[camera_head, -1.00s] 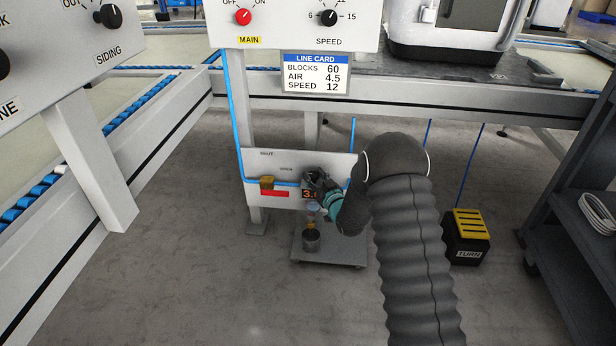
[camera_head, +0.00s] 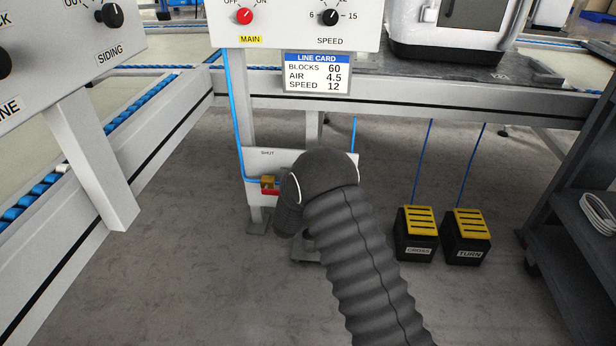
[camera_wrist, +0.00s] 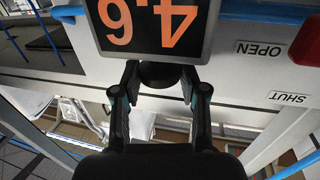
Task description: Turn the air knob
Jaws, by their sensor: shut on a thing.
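The air knob (camera_wrist: 160,74) is a dark round knob just below the digital readout in the wrist view. My gripper (camera_wrist: 160,86) has one finger on each side of it and is shut on it. The readout (camera_wrist: 155,30) appears upside down in orange digits and seems to read 4.6. In the head view my arm hides the knob, the readout and my gripper. The line card (camera_head: 316,73) gives AIR 4.5, BLOCKS 60 and SPEED 12.
A red valve handle (camera_wrist: 308,42) sits beside OPEN and SHUT labels. Blue air tubing (camera_head: 232,110) runs down to the panel (camera_head: 256,160). Two pedals, CROSS (camera_head: 417,232) and TURN (camera_head: 468,236), stand on the floor at right. A dark shelf (camera_head: 575,240) stands far right.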

